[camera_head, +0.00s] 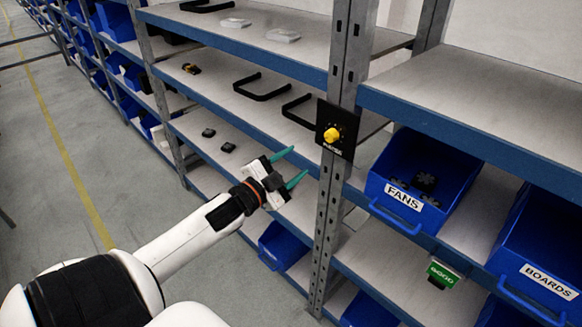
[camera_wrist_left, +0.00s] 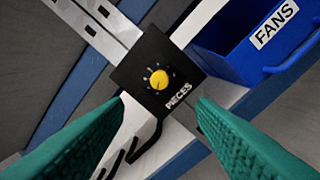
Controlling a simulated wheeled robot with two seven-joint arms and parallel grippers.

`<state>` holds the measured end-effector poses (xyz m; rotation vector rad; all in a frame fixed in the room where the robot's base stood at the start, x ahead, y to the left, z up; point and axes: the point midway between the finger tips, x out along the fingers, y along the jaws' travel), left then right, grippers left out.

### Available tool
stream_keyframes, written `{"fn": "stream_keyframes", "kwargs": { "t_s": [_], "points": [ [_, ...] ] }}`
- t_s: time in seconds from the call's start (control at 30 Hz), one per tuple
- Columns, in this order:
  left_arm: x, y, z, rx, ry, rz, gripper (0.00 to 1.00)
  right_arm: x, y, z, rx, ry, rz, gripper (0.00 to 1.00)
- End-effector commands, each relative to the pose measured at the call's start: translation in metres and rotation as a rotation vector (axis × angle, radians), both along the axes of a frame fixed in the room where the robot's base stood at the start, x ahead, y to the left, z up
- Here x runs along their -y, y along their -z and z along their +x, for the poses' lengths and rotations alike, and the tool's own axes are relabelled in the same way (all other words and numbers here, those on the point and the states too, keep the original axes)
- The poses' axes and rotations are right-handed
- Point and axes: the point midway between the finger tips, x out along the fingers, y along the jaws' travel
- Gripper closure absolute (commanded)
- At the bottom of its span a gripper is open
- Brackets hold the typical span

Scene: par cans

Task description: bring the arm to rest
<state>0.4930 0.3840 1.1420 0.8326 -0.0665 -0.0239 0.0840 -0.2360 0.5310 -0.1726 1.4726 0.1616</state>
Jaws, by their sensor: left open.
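My left arm comes in from the lower left in the head view. Its gripper (camera_head: 294,167) is open, with two green fingers apart and nothing between them. It is in front of the shelf rack, left of the upright post. In the left wrist view the two green fingers (camera_wrist_left: 158,112) stand wide on either side, with a black panel beyond them. The black panel (camera_head: 345,122) is on the post and carries a yellow knob (camera_head: 331,135). The knob also shows in the wrist view (camera_wrist_left: 159,80), above the word PIECES. My right gripper is not in view.
A blue FANS bin (camera_head: 447,160) with dark parts stands right of the post, and a blue BOARDS bin (camera_head: 535,272) is farther right. Black handles (camera_head: 262,90) and small dark items (camera_head: 208,132) lie on the left shelves. The aisle floor (camera_head: 45,150) is clear.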

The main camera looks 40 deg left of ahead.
Motion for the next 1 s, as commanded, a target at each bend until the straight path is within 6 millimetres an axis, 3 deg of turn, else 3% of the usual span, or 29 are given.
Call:
{"fn": "stream_keyframes", "kwargs": {
  "t_s": [0.5, 0.63, 0.77, 0.87, 1.0],
  "points": [
    [0.000, 0.000, 0.000, -0.001, -0.001, 0.000, 0.49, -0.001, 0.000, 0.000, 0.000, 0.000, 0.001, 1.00],
    [-0.007, 0.021, 0.002, -0.035, -0.021, -0.020, 0.49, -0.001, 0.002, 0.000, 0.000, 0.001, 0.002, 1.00],
    [-0.025, 0.087, 0.001, -0.144, -0.085, -0.082, 0.49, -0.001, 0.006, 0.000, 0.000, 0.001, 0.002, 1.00],
    [-0.038, 0.162, -0.007, -0.268, -0.149, -0.144, 0.49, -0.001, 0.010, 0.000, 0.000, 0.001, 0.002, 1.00],
    [-0.043, 0.266, -0.034, -0.446, -0.231, -0.230, 0.49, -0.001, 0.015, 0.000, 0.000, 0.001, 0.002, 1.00]
  ]
}}
